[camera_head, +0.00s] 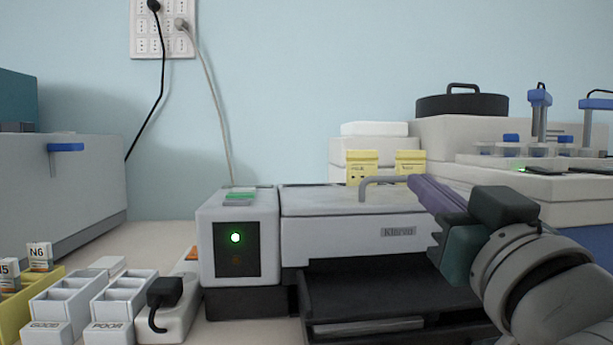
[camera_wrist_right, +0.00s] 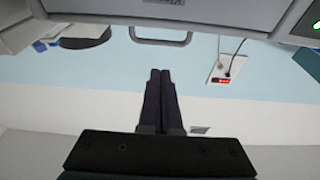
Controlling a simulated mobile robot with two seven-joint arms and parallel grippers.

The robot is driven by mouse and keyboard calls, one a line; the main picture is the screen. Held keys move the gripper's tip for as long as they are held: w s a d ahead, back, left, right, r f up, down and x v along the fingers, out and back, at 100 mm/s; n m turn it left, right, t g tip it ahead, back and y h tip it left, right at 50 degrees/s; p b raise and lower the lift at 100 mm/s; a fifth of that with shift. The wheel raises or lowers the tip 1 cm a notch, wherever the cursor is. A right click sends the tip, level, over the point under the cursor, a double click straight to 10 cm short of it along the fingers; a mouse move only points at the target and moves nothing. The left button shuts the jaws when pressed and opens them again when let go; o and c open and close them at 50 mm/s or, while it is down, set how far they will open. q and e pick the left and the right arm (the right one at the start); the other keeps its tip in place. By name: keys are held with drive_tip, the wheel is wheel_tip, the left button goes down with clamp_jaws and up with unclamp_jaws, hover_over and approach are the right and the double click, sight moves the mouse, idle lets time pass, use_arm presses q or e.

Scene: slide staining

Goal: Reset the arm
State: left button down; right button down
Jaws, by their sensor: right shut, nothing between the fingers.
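My right gripper (camera_head: 424,190) comes in from the right in the head view, in front of the white staining machine (camera_head: 350,236). Its purple fingers point up and to the left, close to the right of the machine's grey lid handle (camera_head: 384,181). In the right wrist view, the fingers of the right gripper (camera_wrist_right: 160,75) lie together with nothing between them. The handle (camera_wrist_right: 160,41) shows there beyond the fingertips, apart from them. My left gripper is in neither view.
White slide racks labelled GOOD (camera_head: 52,300) and POOR (camera_head: 125,295) stand at the lower left beside a power strip (camera_head: 180,312) with a black plug. A green light (camera_head: 235,238) glows on the machine's left unit. Yellow boxes (camera_head: 362,165) stand behind the machine. Lab equipment (camera_head: 545,185) fills the right.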

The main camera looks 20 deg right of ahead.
drive_tip(key=s+a+f+n+g+y+p, duration=0.1)
drive_tip(key=s+a+n+g+y+p, duration=0.2)
drive_tip(key=s+g+p, duration=0.65)
drive_tip(key=s+a+f+n+g+y+p, duration=0.2)
drive_tip(key=s+a+g+p, duration=0.35)
drive_tip(key=s+p, duration=0.7)
wheel_tip(320, 180, up, 37)
drive_tip(key=d+g+p, duration=0.1)
drive_tip(key=p, duration=3.5)
drive_tip(key=shift+s+d+f+g, duration=0.2)
drive_tip(key=shift+s+d+g, duration=0.1)
drive_tip(key=shift+s+g, duration=0.15)
